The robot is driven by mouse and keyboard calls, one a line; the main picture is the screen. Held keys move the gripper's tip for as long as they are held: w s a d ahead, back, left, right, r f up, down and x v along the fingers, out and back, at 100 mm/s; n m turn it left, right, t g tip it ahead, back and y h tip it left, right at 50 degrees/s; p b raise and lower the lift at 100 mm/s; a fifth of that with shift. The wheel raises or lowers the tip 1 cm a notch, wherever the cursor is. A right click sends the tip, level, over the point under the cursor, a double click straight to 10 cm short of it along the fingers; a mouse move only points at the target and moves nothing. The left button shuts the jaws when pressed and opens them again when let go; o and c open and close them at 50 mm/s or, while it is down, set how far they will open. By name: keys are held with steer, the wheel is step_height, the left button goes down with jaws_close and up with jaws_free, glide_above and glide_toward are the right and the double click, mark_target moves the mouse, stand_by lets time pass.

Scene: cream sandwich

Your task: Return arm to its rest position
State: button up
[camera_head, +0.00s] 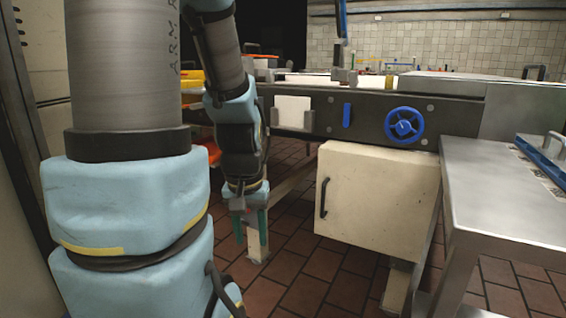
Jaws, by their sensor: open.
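My gripper (250,222) hangs pointing down at the end of my blue and grey arm, left of the picture's middle. Its two greenish fingers are apart, and a pale upright leg of the machine shows behind and between them. I see nothing held. My arm's large near links fill the left side and hide part of the room.
A long machine with a blue handwheel (404,125) and a cream cabinet (378,202) stands behind and right of my gripper. A steel table (500,200) is at the right. Orange and yellow bins (193,80) show behind my arm. Brown floor tiles (300,270) lie clear in front.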

step_height(320, 180, up, 29)
steer(key=p, duration=2.6)
steer(key=shift+f, duration=0.15)
